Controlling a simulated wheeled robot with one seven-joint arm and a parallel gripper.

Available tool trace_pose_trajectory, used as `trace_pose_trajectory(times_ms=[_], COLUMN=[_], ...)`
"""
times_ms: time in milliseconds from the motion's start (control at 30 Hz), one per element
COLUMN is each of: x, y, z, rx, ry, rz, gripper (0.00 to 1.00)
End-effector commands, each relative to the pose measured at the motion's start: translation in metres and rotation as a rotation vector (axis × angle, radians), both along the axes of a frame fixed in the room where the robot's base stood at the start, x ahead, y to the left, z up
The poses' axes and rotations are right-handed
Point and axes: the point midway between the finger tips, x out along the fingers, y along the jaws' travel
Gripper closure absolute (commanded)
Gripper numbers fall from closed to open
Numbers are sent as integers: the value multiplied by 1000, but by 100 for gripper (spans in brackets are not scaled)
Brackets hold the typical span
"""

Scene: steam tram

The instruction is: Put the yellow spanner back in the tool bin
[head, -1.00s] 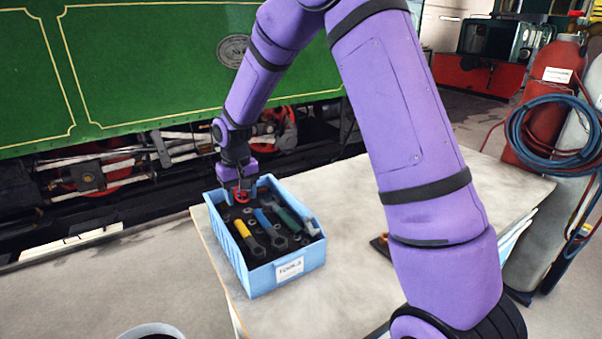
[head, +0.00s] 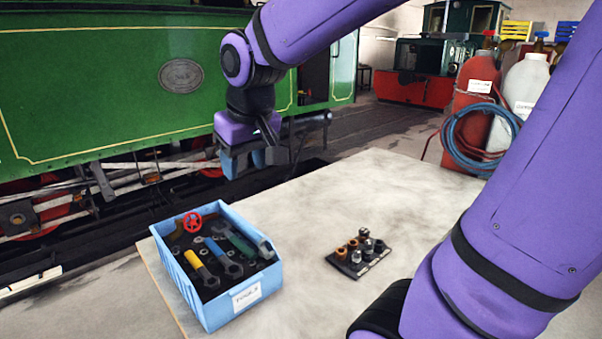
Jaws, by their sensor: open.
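The yellow spanner (head: 197,264) lies inside the blue tool bin (head: 224,311), near its left side, with its yellow handle toward the back and its dark head toward the front. The bin stands on the left part of the table and has a white label on its front. My gripper (head: 256,166) is open and empty. It hangs in the air above and behind the bin's right side, pointing down, apart from everything.
Blue (head: 217,251) and green (head: 238,240) spanners and a red handwheel (head: 192,222) are also in the bin. A dark tray of small fittings (head: 345,268) lies on the table (head: 400,195). Gas cylinders (head: 476,95) stand behind it, right. The green tram (head: 110,80) stands at the back left.

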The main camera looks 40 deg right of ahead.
Motion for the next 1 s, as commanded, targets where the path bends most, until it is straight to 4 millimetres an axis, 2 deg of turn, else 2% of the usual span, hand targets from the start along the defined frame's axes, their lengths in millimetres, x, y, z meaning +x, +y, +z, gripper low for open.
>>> trace_pose_trajectory(times_ms=[33,200,300,433,600,1000], x=[-16,-65,-90,-113,-126,-127], y=[-2,-8,-11,-13,-14,-14], z=[6,16,17,16,14,14], rx=[2,12,16,23,27,28], ry=[-22,-81,-110,-139,-154,-155], rz=[-2,0,2,5,6,7], gripper=[46,46,46,46,46,46])
